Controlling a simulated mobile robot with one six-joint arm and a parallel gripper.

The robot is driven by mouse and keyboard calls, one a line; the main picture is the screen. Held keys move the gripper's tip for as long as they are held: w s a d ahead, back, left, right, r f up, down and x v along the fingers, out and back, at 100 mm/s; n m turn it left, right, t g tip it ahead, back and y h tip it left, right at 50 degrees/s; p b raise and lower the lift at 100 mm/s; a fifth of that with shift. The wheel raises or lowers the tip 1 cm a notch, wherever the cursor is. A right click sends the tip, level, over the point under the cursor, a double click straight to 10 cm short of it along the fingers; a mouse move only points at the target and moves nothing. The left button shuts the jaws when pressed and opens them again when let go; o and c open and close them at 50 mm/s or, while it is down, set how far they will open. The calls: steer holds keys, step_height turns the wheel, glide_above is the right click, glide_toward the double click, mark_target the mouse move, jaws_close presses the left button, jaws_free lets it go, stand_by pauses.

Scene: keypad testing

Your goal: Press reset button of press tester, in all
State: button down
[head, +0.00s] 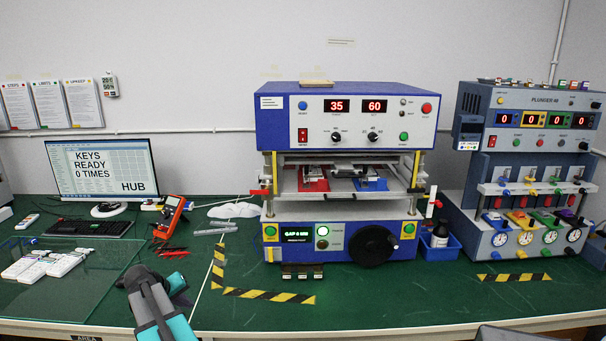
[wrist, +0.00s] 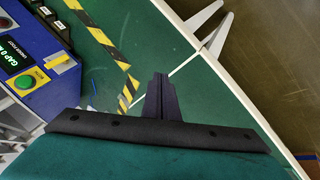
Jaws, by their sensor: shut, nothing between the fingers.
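The press tester (head: 346,130) is a blue and white machine at the centre of the bench in the head view. Its upper panel has red displays reading 35 and 60, a blue button (head: 303,105) at left, a red button (head: 427,108) at right and a green button (head: 404,136) below that. Their labels are too small to read surely.
Yellow-black tape (head: 268,295) marks the green bench before the tester. A second machine (head: 530,125) stands at right, with a blue bin (head: 440,243) between. A monitor (head: 103,171) reads "KEYS READY 0 TIMES". White devices (head: 45,262) and an orange meter (head: 170,215) lie left.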

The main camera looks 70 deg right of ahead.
mark_target(300, 106)
steer(key=s+d+r+m+h+p, duration=0.1)
steer(key=s+d+r, duration=0.2)
steer(key=d+r, duration=0.45)
steer(key=s+d+r+m+g+h+p, duration=0.1)
steer(key=s+d+r+m+h, duration=0.3)
steer(key=r, duration=0.7)
steer(key=s+d+r+n+y+p, duration=0.1)
steer(key=s+d+r, duration=0.1)
steer(key=d+r, duration=0.7)
steer(key=s+d+r+m+g+h, duration=0.1)
steer(key=s+d+r+m, duration=0.1)
steer(key=s+r, duration=0.4)
steer(key=s+d+r+m+g+h+p, duration=0.1)
steer(key=s+r, duration=0.6)
steer(key=r, duration=0.7)
steer(key=s+d+r+m+g+h+p, duration=0.1)
steer(key=s+d+r+m+g, duration=0.1)
steer(key=s+d+r, duration=0.2)
steer(key=s+r, duration=0.3)
steer(key=r, duration=0.3)
steer(key=shift+d+r+m, duration=0.25)
steer(key=shift+d+m, duration=0.05)
steer(key=shift+d, duration=0.1)
steer(key=shift+d, duration=0.1)
